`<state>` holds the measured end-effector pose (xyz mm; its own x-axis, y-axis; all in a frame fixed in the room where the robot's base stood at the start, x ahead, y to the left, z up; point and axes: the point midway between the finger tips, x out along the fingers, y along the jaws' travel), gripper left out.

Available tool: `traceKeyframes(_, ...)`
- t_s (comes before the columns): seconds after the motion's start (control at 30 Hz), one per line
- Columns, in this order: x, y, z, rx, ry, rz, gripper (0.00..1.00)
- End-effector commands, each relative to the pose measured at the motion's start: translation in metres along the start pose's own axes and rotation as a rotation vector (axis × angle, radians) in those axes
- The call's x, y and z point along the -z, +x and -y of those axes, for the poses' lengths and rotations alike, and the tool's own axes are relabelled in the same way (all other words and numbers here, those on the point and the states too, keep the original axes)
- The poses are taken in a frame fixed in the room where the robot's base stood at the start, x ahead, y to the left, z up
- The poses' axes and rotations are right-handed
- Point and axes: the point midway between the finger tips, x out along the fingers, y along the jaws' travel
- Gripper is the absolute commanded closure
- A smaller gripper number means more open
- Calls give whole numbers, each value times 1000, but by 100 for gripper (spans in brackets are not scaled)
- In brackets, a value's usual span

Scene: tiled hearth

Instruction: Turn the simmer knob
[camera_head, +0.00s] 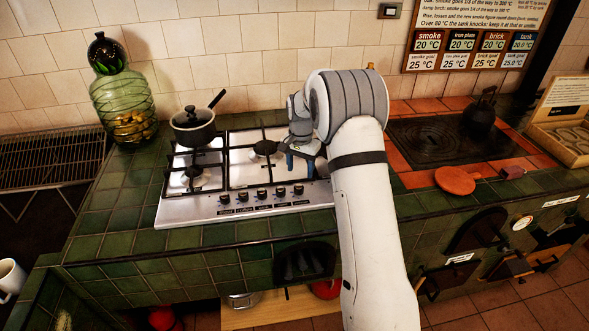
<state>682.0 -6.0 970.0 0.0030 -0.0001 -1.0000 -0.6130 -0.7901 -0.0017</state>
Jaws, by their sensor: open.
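The white gas hob (205,209) sits on the green tiled counter. A row of several dark knobs (262,194) runs along its front edge. The labels under them are too small to read, so I cannot tell which is the simmer knob. My gripper (300,170) is open and points down over the hob's right side, behind the rightmost knob (298,189). It appears empty and apart from the knobs. My arm hides the hob's right end and part of the back right burner.
A dark saucepan (194,127) stands on the back left burner. A glass jar (124,108) is left of the hob. On the right are a dark hotplate (437,143), a kettle (480,113) and a round terracotta disc (455,180). The counter's front left is clear.

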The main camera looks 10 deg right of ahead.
Motion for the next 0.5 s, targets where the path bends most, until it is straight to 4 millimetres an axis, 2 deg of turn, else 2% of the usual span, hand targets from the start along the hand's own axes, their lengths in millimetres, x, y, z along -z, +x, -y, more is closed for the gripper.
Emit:
traceKeyframes(0.27,5,26,4,-6,19,8,48)
traceKeyframes(0.5,4,64,4,-6,18,8,48)
